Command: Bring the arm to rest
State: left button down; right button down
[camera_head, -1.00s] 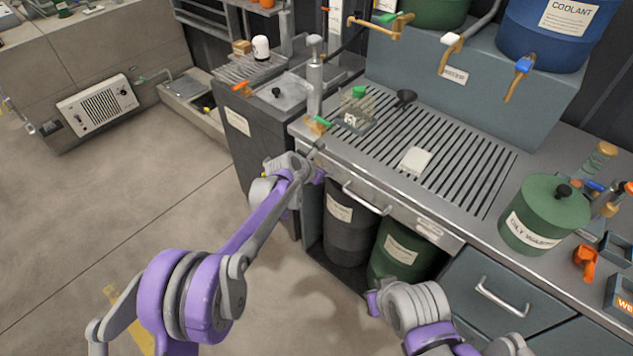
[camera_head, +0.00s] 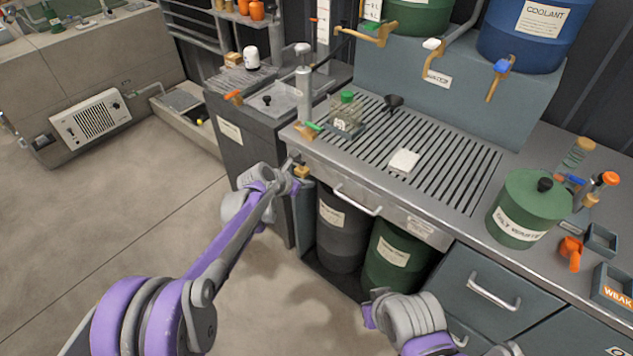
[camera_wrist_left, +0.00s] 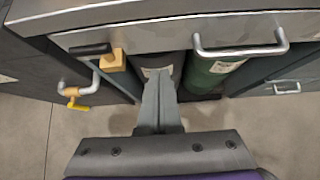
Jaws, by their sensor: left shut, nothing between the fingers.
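My left gripper (camera_head: 292,172) is at the end of the purple and grey arm that comes in from the lower left, in front of the drain counter. In the left wrist view its fingers (camera_wrist_left: 160,88) are together, with nothing between them. They point toward the dark space under the counter, below the front edge. The arm is bent and extended forward.
Close to the left gripper is a brass valve block (camera_head: 301,172), with a pipe and yellow handle (camera_wrist_left: 77,104) beside it. A drawer handle (camera_head: 358,200) juts out to its right. Dark and green drums (camera_head: 388,258) stand underneath. Open floor (camera_head: 110,220) lies left.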

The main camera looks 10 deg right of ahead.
pick_arm(q)
jog(key=v, duration=0.6)
jog(key=shift+a+r, duration=0.25)
jog(key=shift+a, duration=0.25)
pick_arm(e)
jog(key=shift+w, duration=0.5)
